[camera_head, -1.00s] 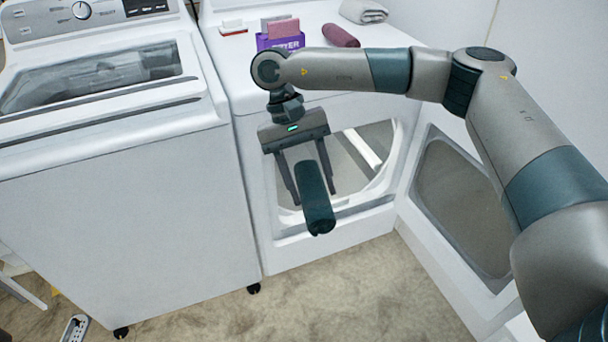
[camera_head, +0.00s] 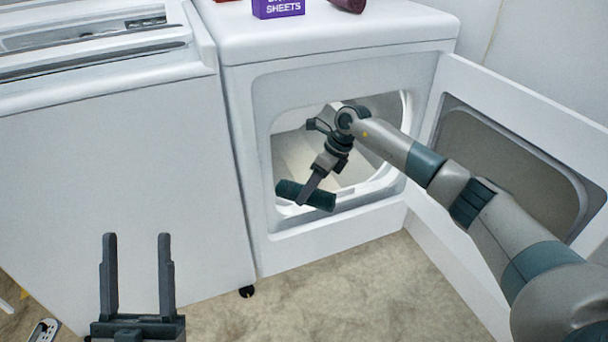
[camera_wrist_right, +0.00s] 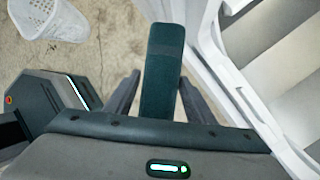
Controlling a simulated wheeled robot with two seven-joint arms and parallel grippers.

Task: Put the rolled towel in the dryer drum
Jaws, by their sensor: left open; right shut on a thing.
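The rolled towel (camera_head: 306,195) is a dark green cylinder held by my right gripper (camera_head: 307,193) at the dryer's front opening. My right gripper is shut on it; the towel also shows between the fingers in the right wrist view (camera_wrist_right: 163,75). The dryer drum (camera_head: 299,152) shows pale inside the opening behind my right wrist, partly hidden by it. In the head view the towel overlaps the lower left part of the opening; how deep it sits is hard to tell. My left gripper (camera_head: 137,250) is open and empty, low in front of the washer.
The dryer door (camera_head: 505,160) stands open on the right, behind my right arm. The opening's rim (camera_head: 345,205) runs below the towel. A washer (camera_head: 110,170) stands at left. A purple box (camera_head: 278,8) is on the dryer top. A pale basket-like object (camera_wrist_right: 50,18) lies on the floor.

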